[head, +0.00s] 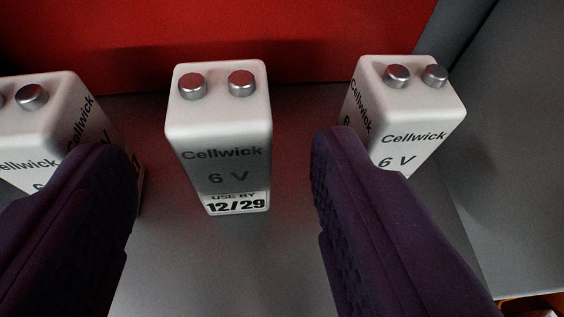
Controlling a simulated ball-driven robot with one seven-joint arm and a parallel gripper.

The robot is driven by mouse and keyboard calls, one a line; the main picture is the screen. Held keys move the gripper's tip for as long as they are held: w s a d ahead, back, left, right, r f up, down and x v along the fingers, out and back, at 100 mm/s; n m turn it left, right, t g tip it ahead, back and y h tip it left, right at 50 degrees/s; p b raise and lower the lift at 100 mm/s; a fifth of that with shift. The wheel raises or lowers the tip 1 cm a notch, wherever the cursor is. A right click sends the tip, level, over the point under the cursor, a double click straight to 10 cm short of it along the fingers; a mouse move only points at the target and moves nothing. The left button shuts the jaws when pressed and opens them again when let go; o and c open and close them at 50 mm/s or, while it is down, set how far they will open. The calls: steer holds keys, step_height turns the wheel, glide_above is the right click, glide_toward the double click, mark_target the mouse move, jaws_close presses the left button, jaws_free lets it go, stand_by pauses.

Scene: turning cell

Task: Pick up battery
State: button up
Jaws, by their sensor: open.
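Three white Cellwick 6 V batteries stand upright in a row, each with silver terminals on top. The middle battery (219,130) shows "USE BY 12/29" low on its front. It stands ahead of the gap between the fingers of my gripper (224,160). The gripper is open, with dark purple textured fingers, and nothing is held between them. The left battery (45,120) is cut by the picture edge and partly hidden by the left finger. The right battery (405,110) is partly hidden behind the right finger.
The batteries stand on a grey surface (220,265). A red wall or panel (300,35) rises close behind them. A grey side panel (515,150) is at the right. A small orange thing shows at the bottom right corner. Bare surface separates the batteries.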

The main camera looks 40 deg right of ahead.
mark_target(227, 174)
steer(key=b+x, duration=0.2)
steer(key=x, duration=0.3)
steer(key=shift+d+f, duration=0.15)
steer(key=shift+f, duration=0.15)
steer(key=shift+w+d, duration=0.25)
steer(key=shift+w, duration=0.15)
steer(key=shift+c, duration=0.3)
jaws_close()
